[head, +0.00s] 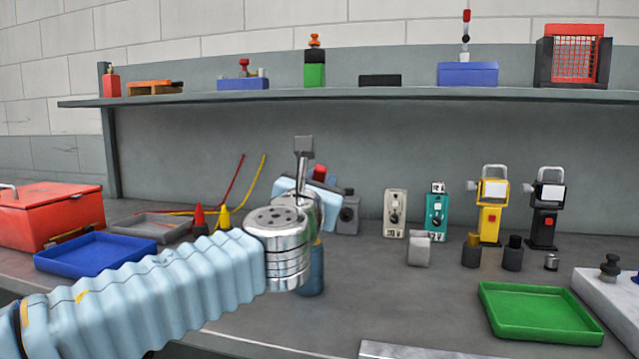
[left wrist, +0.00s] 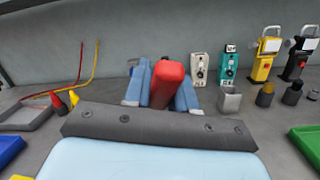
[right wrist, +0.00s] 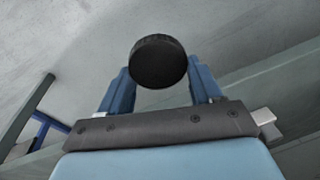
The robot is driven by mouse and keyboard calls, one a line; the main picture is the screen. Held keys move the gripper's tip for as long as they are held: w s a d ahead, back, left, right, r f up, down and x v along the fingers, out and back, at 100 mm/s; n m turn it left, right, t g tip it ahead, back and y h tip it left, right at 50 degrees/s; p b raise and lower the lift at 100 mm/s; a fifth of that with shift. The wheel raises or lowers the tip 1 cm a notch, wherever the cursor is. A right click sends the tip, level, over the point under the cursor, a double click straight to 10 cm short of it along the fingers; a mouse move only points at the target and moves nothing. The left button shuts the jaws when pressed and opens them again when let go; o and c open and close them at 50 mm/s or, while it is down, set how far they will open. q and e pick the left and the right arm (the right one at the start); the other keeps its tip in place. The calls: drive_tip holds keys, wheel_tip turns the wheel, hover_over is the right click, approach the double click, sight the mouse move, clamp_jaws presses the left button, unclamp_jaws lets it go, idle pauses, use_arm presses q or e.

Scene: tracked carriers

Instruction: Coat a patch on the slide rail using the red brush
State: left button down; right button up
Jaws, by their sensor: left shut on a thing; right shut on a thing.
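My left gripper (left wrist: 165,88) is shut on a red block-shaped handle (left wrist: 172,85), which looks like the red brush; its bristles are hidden. In the head view only a bit of this red (head: 320,172) shows beyond my left wrist, above the bench. My right gripper (right wrist: 160,82) is shut on a dark round thing (right wrist: 158,62), seen end on; I cannot tell what it is. The right gripper is not visible in the head view. A pale metal bar (head: 430,352) at the bottom edge of the head view may be the slide rail; most of it is cut off.
A green tray (head: 540,335) lies at the right, beside a pale block (head: 610,290) with dark knobs. Small dark pots (head: 512,253) and yellow and black devices stand behind. A blue tray (head: 95,254) and red box (head: 50,215) are at the left. The front middle bench is clear.

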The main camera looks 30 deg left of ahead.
use_arm(q)
drive_tip(key=shift+f+b, duration=0.65)
drive_tip(key=shift+f, duration=0.05)
use_arm(e)
drive_tip(key=shift+f, duration=0.6)
idle(0.8)
